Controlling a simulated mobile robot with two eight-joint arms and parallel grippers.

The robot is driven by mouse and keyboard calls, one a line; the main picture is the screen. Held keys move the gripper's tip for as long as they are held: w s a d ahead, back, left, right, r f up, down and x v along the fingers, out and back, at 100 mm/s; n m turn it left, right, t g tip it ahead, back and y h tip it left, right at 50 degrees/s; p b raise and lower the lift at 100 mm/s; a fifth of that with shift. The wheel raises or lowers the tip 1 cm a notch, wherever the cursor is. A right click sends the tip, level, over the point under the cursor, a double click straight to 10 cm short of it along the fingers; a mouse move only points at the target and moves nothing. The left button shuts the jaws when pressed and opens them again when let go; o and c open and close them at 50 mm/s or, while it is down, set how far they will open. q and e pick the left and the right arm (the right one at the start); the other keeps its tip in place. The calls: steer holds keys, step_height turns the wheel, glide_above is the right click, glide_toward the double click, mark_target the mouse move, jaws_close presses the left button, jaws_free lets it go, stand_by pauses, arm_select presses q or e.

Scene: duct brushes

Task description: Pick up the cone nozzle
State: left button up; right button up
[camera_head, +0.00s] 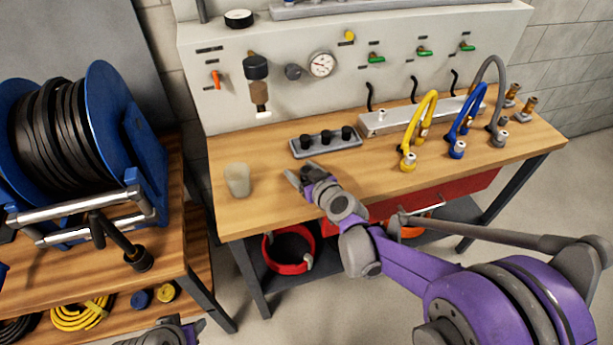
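I cannot make out for sure which piece is the cone nozzle. Several small black pieces stand upright in a grey rack (326,149) on the wooden workbench (275,200); their tip shapes are too small to tell. Brass fittings (528,108) stand at the bench's right end. My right gripper (303,178) is over the front of the bench, just in front of the rack and right of a translucent cup (238,181). Its fingers look apart, with nothing seen between them. My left gripper (197,328) shows only partly at the bottom edge, away from the bench, and its fingers are unclear.
A panel with a gauge (321,64) and valves rises behind. A blue hose reel (108,110) stands on the left table. Bare bench lies around the cup.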

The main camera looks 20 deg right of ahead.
jaws_close()
stand_by(0.3)
step_height(320, 180, up, 10)
steer(key=p, duration=0.2)
stand_by(0.3)
steer(key=shift+f, duration=0.1)
steer(key=s+d+f+p, duration=0.1)
steer(key=s+f+m+h+p, duration=0.1)
steer(key=f+p, duration=0.1)
steer(key=s+d+f+m+h+p, duration=0.1)
steer(key=f, duration=0.1)
steer(key=shift+s+d+f+p, duration=0.25)
steer(key=shift+d+p, duration=0.05)
steer(key=shift+p, duration=0.05)
steer(key=shift+s+d+f+m+h+p, duration=0.15)
steer(key=shift+s+d+h+p, duration=0.15)
steer(key=shift+s, duration=0.2)
steer(key=shift+s+d+f+m+h+p, duration=0.15)
steer(key=shift+s+h+p, duration=0.15)
steer(key=shift+s, duration=0.2)
